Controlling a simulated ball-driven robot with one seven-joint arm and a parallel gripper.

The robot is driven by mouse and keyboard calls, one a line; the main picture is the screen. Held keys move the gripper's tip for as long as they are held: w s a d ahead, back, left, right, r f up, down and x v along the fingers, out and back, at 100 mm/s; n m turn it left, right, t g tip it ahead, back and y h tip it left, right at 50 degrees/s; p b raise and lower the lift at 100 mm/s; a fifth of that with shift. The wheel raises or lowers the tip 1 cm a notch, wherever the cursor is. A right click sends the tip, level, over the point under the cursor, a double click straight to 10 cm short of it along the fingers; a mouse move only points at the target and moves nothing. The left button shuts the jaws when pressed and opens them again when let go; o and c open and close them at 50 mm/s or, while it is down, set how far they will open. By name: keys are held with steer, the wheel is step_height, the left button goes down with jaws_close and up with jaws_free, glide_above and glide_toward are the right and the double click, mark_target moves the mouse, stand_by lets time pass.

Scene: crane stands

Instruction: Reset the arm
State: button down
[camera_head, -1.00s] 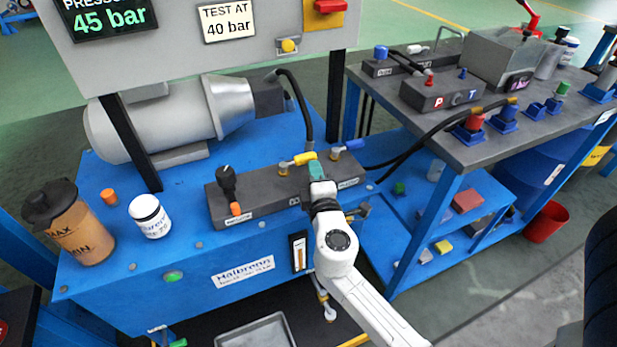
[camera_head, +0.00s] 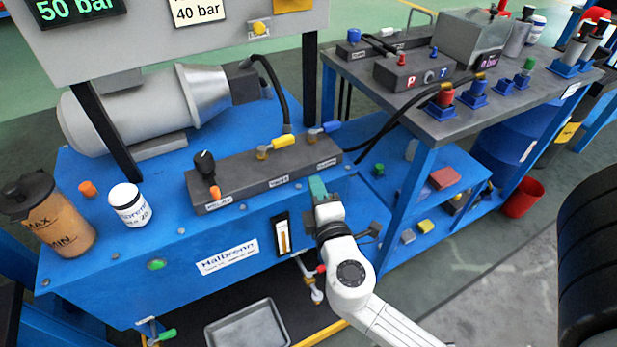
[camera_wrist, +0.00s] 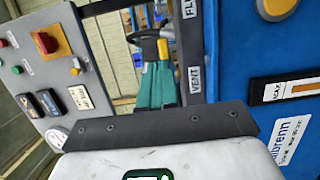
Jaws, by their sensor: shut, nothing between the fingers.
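My gripper (camera_head: 318,188) has shut teal fingers with nothing between them. It is in front of the grey valve block (camera_head: 270,172), near its right end and apart from it in the head view. The white arm reaches up from the lower right. In the wrist view the teal fingers (camera_wrist: 156,85) lie together, pointing toward the yellow valve handle (camera_wrist: 165,47) and a black hose. In the head view the yellow handle (camera_head: 284,141) and a blue handle (camera_head: 326,127) are on the block. A black knob lever (camera_head: 205,163) stands at its left end.
The panel display (camera_head: 75,8) reads 50 bar. A brown oil jug (camera_head: 55,220) and a white jar (camera_head: 130,205) stand on the blue bench at left. A metal tray (camera_head: 247,326) lies below. The right bench (camera_head: 430,125) bears fittings.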

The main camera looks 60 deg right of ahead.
steer(key=shift+s+a, duration=0.2)
steer(key=shift+s, duration=0.1)
steer(key=s+d+f+m+g+y, duration=0.2)
steer(key=s+f+m+g+y, duration=0.1)
steer(key=s+f+m+g, duration=0.4)
steer(key=s+a+f+m+g+y+p, duration=0.1)
steer(key=s+a+f+g+y, duration=0.1)
steer(key=a+f+y, duration=0.45)
steer(key=s+a+f+m+g+y, duration=0.15)
steer(key=a+y, duration=0.25)
steer(key=a, duration=0.6)
step_height(320, 180, up, 17)
steer(key=p, duration=1.7)
steer(key=shift+s+d+n+p, duration=0.3)
steer(key=shift+s+n+p, duration=0.05)
steer(key=shift+p, duration=0.05)
steer(key=shift+g, duration=0.25)
